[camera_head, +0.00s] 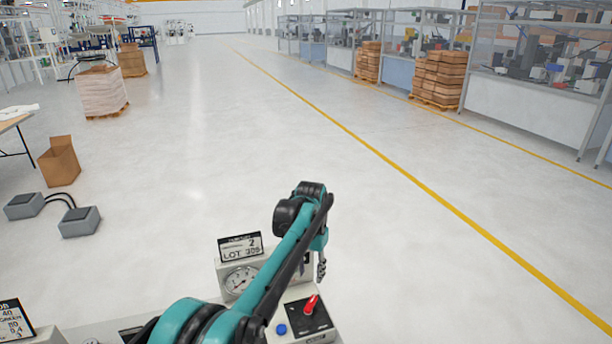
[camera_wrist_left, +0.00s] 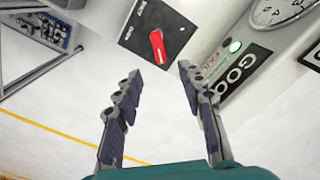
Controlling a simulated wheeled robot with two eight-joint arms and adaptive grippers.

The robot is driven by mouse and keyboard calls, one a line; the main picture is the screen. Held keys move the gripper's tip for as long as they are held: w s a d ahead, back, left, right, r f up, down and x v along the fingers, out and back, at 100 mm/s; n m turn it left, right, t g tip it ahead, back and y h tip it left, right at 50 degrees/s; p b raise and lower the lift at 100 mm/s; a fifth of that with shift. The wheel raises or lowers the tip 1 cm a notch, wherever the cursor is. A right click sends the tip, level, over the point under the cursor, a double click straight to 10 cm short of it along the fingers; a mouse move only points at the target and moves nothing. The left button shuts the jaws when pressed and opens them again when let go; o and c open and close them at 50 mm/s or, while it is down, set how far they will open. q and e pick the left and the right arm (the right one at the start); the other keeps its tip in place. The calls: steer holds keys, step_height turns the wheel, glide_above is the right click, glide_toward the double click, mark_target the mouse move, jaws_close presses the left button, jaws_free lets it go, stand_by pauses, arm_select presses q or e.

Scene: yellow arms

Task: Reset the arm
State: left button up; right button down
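My left arm (camera_head: 276,272) is teal and black, and reaches in from the lower left, bent at a raised elbow. My left gripper (camera_head: 321,268) points down, just above and behind a red switch handle (camera_head: 311,305) on a black plate (camera_head: 296,314). In the left wrist view the gripper (camera_wrist_left: 159,70) is open, its two fingers spread with nothing between them. There the red handle (camera_wrist_left: 157,46) lies beyond the fingertips and looks apart from them. My right arm and gripper are not in view.
A machine panel carries a round gauge (camera_head: 240,279), a LOT 305 sign (camera_head: 240,247) and a blue button (camera_head: 282,329). A green light (camera_wrist_left: 235,46) glows in the left wrist view. Grey pedals (camera_head: 79,221) and a cardboard box (camera_head: 59,161) are at left. The floor ahead is clear.

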arm_select(q)
steer(key=s+a+r+n+t+b, duration=0.2)
steer(key=s+a+r+t+b, duration=0.15)
steer(key=s+a, duration=0.9)
steer(key=s+a+f+n+t+b, duration=0.1)
steer(key=s+a+f, duration=0.2)
steer(key=s+f, duration=0.2)
steer(key=s+a+f+n+t+b, duration=0.1)
steer(key=s+a+f, duration=0.3)
steer(key=s, duration=0.8)
steer(key=shift+a+f+n+t+b, duration=0.15)
steer(key=shift+f+n+t+b, duration=0.2)
steer(key=shift+f+n+t, duration=0.3)
steer(key=shift+r, duration=0.15)
